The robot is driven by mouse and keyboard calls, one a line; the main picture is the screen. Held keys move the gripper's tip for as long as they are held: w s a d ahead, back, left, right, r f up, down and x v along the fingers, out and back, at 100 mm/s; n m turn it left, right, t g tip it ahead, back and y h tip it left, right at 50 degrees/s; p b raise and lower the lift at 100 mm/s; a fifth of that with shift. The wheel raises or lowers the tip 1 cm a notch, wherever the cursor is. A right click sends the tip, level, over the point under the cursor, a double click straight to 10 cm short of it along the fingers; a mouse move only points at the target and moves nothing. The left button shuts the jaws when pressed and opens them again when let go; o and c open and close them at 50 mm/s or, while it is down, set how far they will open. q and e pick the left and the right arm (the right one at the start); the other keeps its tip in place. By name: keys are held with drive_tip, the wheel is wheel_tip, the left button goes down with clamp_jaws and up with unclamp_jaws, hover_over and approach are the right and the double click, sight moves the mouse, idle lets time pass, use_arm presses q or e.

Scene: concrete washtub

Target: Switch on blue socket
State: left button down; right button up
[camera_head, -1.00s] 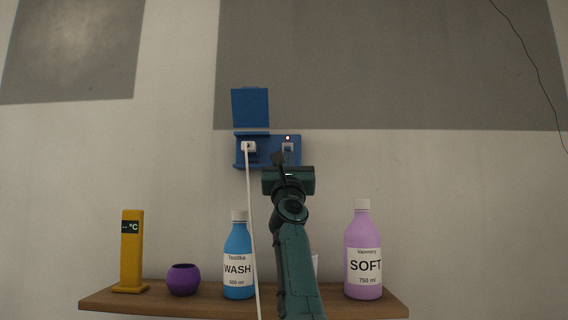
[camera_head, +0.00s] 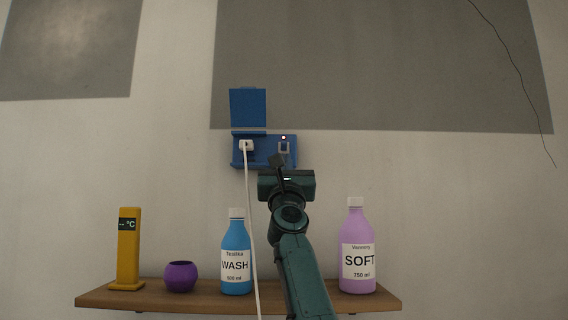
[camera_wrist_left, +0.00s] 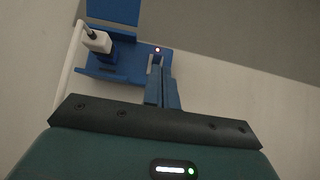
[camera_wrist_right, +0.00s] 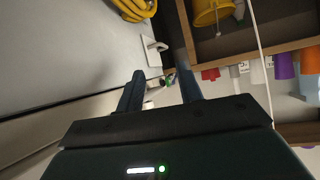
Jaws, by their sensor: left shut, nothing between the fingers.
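The blue socket (camera_head: 240,162) is on the wall with its lid (camera_head: 248,109) raised. A white plug (camera_head: 246,145) with a white cable sits in its left part. On its right part are a switch (camera_head: 284,147) and a small light (camera_head: 283,138) glowing red. The socket also shows in the left wrist view (camera_wrist_left: 98,68). My left gripper (camera_head: 276,159) is shut and empty, its tips at the switch or just below it; contact cannot be told. The tips (camera_wrist_left: 158,62) hide most of the switch in the left wrist view. My right gripper (camera_wrist_right: 160,72) is open and empty, away from the socket.
A wooden shelf (camera_head: 200,297) below holds a yellow thermometer (camera_head: 129,250), a purple pot (camera_head: 181,277), a blue WASH bottle (camera_head: 236,255) and a lilac SOFT bottle (camera_head: 357,250). The white cable hangs just left of my left arm.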

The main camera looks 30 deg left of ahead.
use_arm(q)
drive_tip(key=s+d, duration=0.2)
drive_tip(key=s, duration=0.1)
drive_tip(key=s+d, duration=0.1)
drive_tip(key=s, duration=0.1)
drive_tip(key=shift+r+b, duration=0.2)
drive_tip(key=shift+b, duration=0.1)
idle(0.6)
